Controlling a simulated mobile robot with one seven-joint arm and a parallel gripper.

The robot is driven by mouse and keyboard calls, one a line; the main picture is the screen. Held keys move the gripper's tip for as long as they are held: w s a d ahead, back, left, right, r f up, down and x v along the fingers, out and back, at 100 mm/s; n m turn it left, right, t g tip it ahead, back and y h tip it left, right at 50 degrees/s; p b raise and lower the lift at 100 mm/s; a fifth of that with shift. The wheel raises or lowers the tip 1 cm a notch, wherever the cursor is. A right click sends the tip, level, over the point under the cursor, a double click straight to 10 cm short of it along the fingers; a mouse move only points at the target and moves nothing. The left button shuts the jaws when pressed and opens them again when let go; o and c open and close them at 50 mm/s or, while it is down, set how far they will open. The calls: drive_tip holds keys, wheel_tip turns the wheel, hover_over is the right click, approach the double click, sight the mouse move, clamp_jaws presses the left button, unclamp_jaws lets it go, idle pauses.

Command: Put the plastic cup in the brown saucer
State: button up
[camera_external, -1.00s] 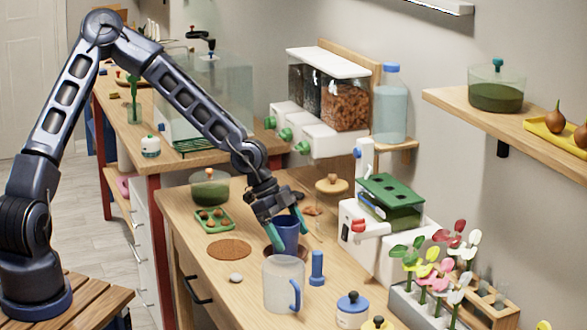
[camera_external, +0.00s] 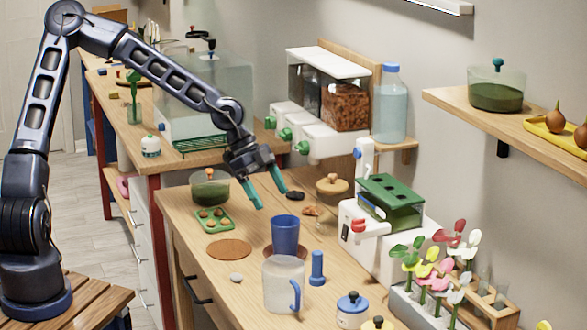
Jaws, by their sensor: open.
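The blue plastic cup (camera_external: 285,236) stands upright on the wooden counter's right half. The brown saucer (camera_external: 267,253) shows as a reddish-brown rim at both sides of the cup's foot, and the cup appears to stand in it. The cup's foot and the saucer's front are partly hidden behind the clear pitcher. My gripper (camera_external: 271,200) is open and empty, with its teal fingers apart, above and a little left of the cup, not touching it.
The clear pitcher (camera_external: 280,284) with a blue handle stands in front of the cup, next to a blue upright piece (camera_external: 317,268). A round brown mat (camera_external: 229,249), a green tray (camera_external: 214,219) and a grey stone (camera_external: 236,277) lie to the left. A lidded jar (camera_external: 333,192) stands behind.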

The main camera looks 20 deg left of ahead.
drive_tip(key=s+a+r+n+t+y, duration=0.15)
drive_tip(key=a+n+y, duration=0.25)
drive_tip(key=a, duration=0.8)
drive_tip(key=a+r+n+t+y, duration=0.2)
drive_tip(key=a+r+n+y, duration=0.15)
drive_tip(key=a, duration=0.85)
drive_tip(key=s+a+r+n+t, duration=0.1)
drive_tip(key=s+a+r+n, duration=0.5)
drive_tip(key=s+a, duration=0.3)
drive_tip(key=s+a+r+n+t+h, duration=0.1)
drive_tip(key=s+a+r+n, duration=0.5)
drive_tip(key=s+a+r, duration=0.2)
drive_tip(key=s+a, duration=0.2)
drive_tip(key=a, duration=0.1)
drive_tip(key=shift+n, duration=0.35)
